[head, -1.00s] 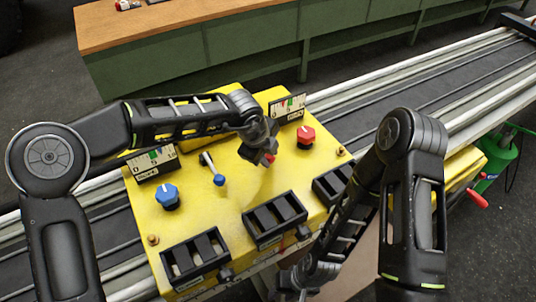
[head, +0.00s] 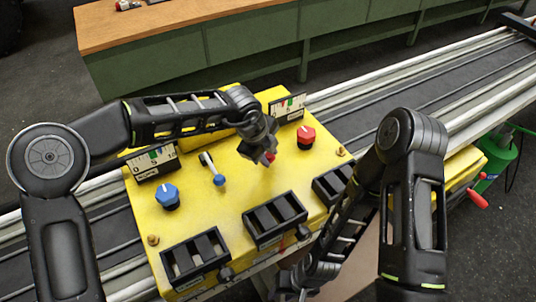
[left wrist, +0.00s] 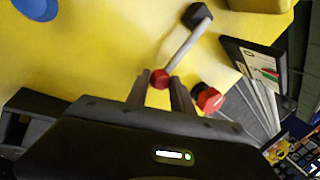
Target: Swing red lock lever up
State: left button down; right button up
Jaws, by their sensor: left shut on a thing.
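The red lock lever shows in the left wrist view as a grey rod with a red knob (left wrist: 159,79), running from a dark pivot block (left wrist: 197,16) on the yellow panel. In the head view its red tip (head: 269,157) shows just below my left gripper (head: 266,150), which hides most of the lever. My left gripper, also in the left wrist view (left wrist: 160,88), is shut on the red knob, one finger on each side. My right gripper (head: 292,284) is low in the head view, in front of the panel and away from the lever; its fingers are unclear.
A blue-tipped lever (head: 218,180), a blue knob (head: 167,196) and a red knob (head: 305,137) stand on the yellow panel (head: 235,205). Black slotted holders (head: 275,220) line its front edge. Gauges (head: 289,107) stand at the back. Rails (head: 420,95) run behind.

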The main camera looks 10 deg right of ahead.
pick_arm(q)
jog(key=r+g, duration=0.1)
jog(key=w+r+g, duration=0.1)
jog(key=shift+a+r+n+g+h, duration=0.15)
jog(key=shift+r+n+g+h, duration=0.15)
jog(key=shift+h, duration=0.1)
jog(key=shift+w+a+r+g+h, duration=0.15)
jog(key=shift+w+r+g+h, duration=0.15)
jog(key=shift+r+g, duration=0.3)
jog(key=shift+w+a+r+g+h, duration=0.1)
jog(key=shift+w+r+g+h, duration=0.2)
jog(key=shift+r+g, duration=0.25)
jog(key=shift+f, duration=0.1)
jog(key=c, duration=1.1)
grip_release()
jog(key=shift+s+f, duration=0.1)
